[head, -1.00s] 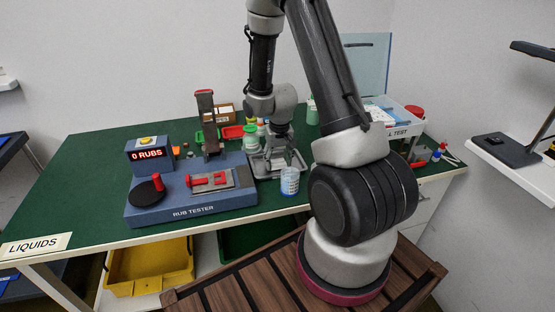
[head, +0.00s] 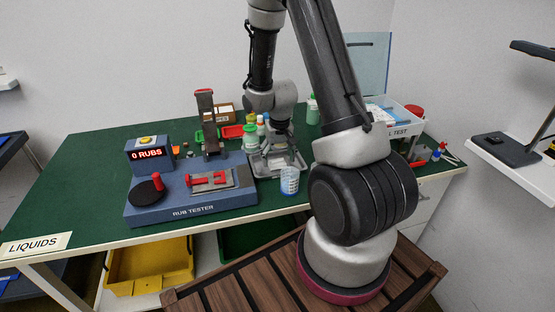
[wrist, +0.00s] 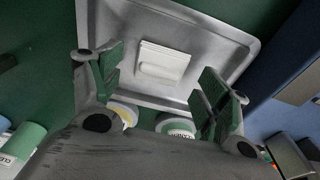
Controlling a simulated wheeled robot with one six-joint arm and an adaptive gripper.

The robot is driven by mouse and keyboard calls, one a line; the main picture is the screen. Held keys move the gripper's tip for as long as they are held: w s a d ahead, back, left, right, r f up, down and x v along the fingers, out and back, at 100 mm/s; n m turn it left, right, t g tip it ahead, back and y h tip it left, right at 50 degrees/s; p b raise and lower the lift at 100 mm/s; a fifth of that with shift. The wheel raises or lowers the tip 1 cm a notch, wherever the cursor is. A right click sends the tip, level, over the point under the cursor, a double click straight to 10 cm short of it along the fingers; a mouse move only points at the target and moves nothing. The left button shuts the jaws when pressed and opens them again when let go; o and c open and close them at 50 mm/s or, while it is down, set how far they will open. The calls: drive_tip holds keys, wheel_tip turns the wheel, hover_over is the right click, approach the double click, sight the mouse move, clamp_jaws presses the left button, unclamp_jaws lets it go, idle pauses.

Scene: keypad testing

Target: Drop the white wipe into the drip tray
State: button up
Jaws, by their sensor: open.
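The drip tray (head: 266,175) is a shallow grey metal tray on the green table, right of the rub tester. It also fills the upper middle of the wrist view (wrist: 225,33). The white wipe (wrist: 162,62), a folded pad, lies flat on the tray floor in the wrist view. I cannot make it out in the head view. My gripper (head: 279,147) is above the tray. In the wrist view my gripper (wrist: 160,80) has its green-padded fingers wide apart, one on each side of the wipe, with nothing held.
The blue rub tester (head: 195,208) stands left of the tray. A clear cup with blue (head: 289,181) stands at the tray's front edge. Bottles with green (head: 251,138) stand behind the tray, near my gripper. A white bin (head: 397,118) is at right. The table's left side is clear.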

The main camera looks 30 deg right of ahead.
wheel_tip(320, 180, up, 11)
drive_tip(key=s, duration=0.1)
wheel_tip(320, 180, up, 8)
hover_over(279, 165)
drive_tip(key=s+a, duration=0.2)
drive_tip(key=s, duration=0.2)
drive_tip(key=s+a+r+n+t, duration=0.1)
drive_tip(key=s+r, duration=0.5)
drive_tip(key=s, duration=0.3)
drive_tip(key=s+a+r+n+t, duration=0.1)
drive_tip(key=s+r+n, duration=0.1)
drive_tip(key=s+r, duration=0.5)
drive_tip(key=shift+s+a+t, duration=0.4)
drive_tip(key=shift+s, duration=0.7)
